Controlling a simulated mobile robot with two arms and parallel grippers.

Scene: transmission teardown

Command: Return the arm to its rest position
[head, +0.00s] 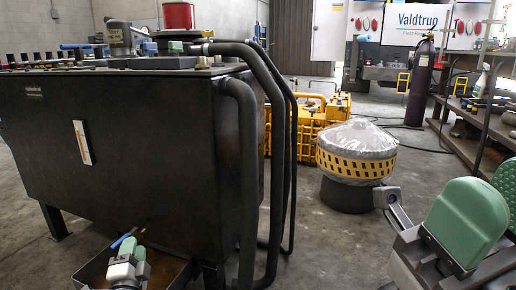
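My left gripper (130,250) is low at the bottom left, at a dark open tray (92,270) beside the black tank. Its light grey and green parts show, but its fingers are too small to make out, so I cannot tell whether it is open or holds anything. A thin blue item (123,239) shows right by it; I cannot tell whether they touch. Green and grey links of my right arm fill the bottom right. I cannot make out a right gripper there.
A large black tank (130,150) with thick black hoses (248,170) fills the left. A wrapped drum with a yellow band (357,160) stands mid-floor, with yellow equipment (300,125) behind. A shelf (470,125) stands at right. Floor between hoses and drum is clear.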

